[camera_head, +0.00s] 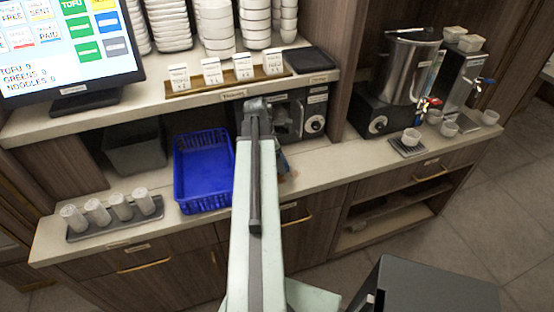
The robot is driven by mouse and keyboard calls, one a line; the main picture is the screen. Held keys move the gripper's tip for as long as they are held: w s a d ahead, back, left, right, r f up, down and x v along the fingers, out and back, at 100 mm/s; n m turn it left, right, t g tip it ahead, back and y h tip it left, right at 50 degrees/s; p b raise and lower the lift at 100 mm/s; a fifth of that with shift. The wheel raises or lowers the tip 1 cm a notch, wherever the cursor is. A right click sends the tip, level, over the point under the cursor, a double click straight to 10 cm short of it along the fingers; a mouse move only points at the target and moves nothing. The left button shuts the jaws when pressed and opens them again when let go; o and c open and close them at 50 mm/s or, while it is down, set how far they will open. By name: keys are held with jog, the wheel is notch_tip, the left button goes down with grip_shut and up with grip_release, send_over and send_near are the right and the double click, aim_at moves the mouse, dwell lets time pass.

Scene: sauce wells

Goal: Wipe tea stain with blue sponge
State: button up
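My pale green arm reaches forward over the counter, and its dark wrist end stands in front of the appliance under the shelf. The fingers of my gripper are hidden behind the arm, so I cannot see whether they are open or shut. A small blue patch (283,161) shows just right of the arm, low over the counter. It may be part of the blue sponge, but most of it is hidden. A small brown patch (291,175) shows on the counter beside it and may be the tea stain. I cannot tell whether the two touch.
A blue basket (203,170) stands close left of my arm. An appliance (312,118) sits behind, under the shelf. Urns (400,75) and small cups (411,137) stand right. Bare counter (340,163) lies between.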

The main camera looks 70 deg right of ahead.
aim_at(286, 168)
jog(key=shift+f+b, duration=0.8)
jog(key=shift+f, duration=0.15)
jog(key=shift+s+a+r, duration=0.15)
jog(key=shift+s+a, duration=1.15)
jog(key=shift+a, duration=0.25)
jog(key=shift+s+d, duration=0.7)
jog(key=shift+s, duration=0.15)
jog(key=shift+w+d, duration=1.3)
jog(key=shift+d, duration=0.3)
jog(key=shift+w+d, duration=1.25)
jog(key=shift+d, duration=0.25)
jog(key=shift+s+d, duration=0.75)
jog(key=shift+s, duration=0.15)
jog(key=shift+s+a+f, duration=0.1)
jog(key=shift+s+a, duration=0.6)
jog(key=shift+a, duration=0.2)
jog(key=shift+s+a+f, duration=0.1)
jog(key=shift+s+a, duration=0.55)
jog(key=shift+a, duration=0.2)
